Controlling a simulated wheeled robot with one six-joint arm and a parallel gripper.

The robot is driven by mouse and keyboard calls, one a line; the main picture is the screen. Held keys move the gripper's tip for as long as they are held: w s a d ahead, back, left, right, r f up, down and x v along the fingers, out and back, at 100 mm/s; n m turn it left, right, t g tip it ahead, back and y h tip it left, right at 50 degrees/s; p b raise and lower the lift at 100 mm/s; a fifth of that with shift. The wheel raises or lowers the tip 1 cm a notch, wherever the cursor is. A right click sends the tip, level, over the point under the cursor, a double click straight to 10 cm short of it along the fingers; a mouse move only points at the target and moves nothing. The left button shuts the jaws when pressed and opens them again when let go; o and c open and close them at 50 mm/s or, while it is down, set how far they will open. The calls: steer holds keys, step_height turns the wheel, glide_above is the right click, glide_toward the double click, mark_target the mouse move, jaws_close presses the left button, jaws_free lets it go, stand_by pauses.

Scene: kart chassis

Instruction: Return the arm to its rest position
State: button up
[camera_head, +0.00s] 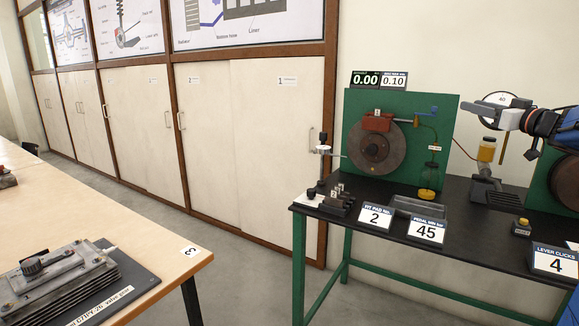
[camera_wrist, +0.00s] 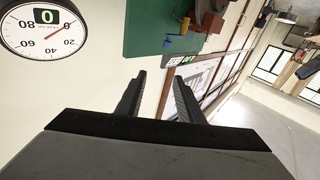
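My gripper (camera_head: 484,108) is at the right of the head view, raised above the black bench (camera_head: 470,248) and pointing left. It is in front of a round dial that it partly covers. In the wrist view my gripper (camera_wrist: 159,75) shows two dark fingers standing apart with nothing between them. The rest of my arm runs off the right edge of the head view.
A green board with a brake disc (camera_head: 375,150) stands on the bench left of my gripper. A yellow-topped jar (camera_head: 487,149) and signs, such as LEVER CLICKS (camera_head: 554,262), are below. A wooden table (camera_head: 150,240) is at left, with grey floor between.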

steer(key=s+a+f+m+g+h, duration=0.1)
steer(key=s+a+f+g, duration=0.3)
steer(key=s+a+f, duration=0.5)
steer(key=s+a+f+m+g+h, duration=0.1)
steer(key=s+a+f+g+h, duration=0.1)
steer(key=s+a+f+g, duration=0.3)
steer(key=s+a+f+m+g+h, duration=0.1)
steer(key=s+a+f+g, duration=0.3)
steer(key=s+a+f, duration=1)
steer(key=s+f, duration=1)
steer(key=shift+s+h, duration=0.3)
steer(key=shift+s, duration=0.1)
